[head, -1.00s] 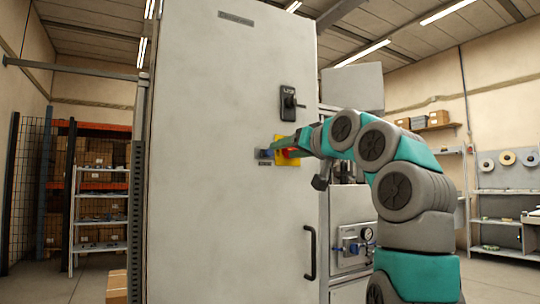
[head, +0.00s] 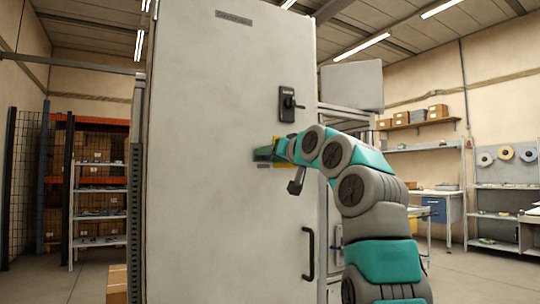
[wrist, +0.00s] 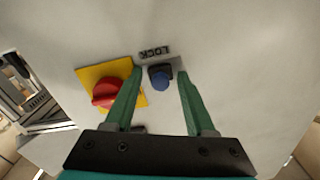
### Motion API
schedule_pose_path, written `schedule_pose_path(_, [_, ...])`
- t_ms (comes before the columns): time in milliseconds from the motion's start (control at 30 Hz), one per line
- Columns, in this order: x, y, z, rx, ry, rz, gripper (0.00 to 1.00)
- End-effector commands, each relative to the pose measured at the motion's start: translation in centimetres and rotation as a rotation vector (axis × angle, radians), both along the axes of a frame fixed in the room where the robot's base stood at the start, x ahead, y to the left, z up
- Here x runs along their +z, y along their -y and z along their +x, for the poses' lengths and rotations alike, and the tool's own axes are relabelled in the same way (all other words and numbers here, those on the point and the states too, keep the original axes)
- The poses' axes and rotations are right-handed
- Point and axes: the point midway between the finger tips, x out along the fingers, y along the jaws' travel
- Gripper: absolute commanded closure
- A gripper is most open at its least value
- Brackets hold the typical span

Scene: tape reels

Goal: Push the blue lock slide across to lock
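The blue lock slide (wrist: 161,77) sits on a small dark plate on the grey cabinet door, with a LOCK label (wrist: 155,51) beside it that reads upside down in the wrist view. My gripper (wrist: 160,73) is open, its two green fingers reaching toward the door on either side of the blue slide. I cannot tell whether a finger touches it. In the head view my gripper (head: 259,153) is at the door and largely hides the slide.
A red rotary knob (wrist: 105,94) on a yellow plate (wrist: 90,73) is just left of the slide in the wrist view, close to one finger. In the head view, a black handle (head: 287,104) is above and a pull bar (head: 309,254) below on the cabinet door (head: 215,200).

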Motion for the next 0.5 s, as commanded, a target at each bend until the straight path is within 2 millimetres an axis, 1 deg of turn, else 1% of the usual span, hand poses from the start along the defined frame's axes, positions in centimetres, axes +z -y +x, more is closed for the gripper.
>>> schedule_pose_path(33, [-0.01,0.0,0.0,0.0,0.0,0.0,0.52])
schedule_pose_path(400, [0.01,-0.01,-0.02,0.0,0.0,0.0,0.93])
schedule_pose_path(467, [0.01,-0.01,-0.02,0.0,0.0,0.0,1.0])
schedule_pose_path(500, [0.01,-0.01,-0.02,0.0,0.0,0.0,1.0])
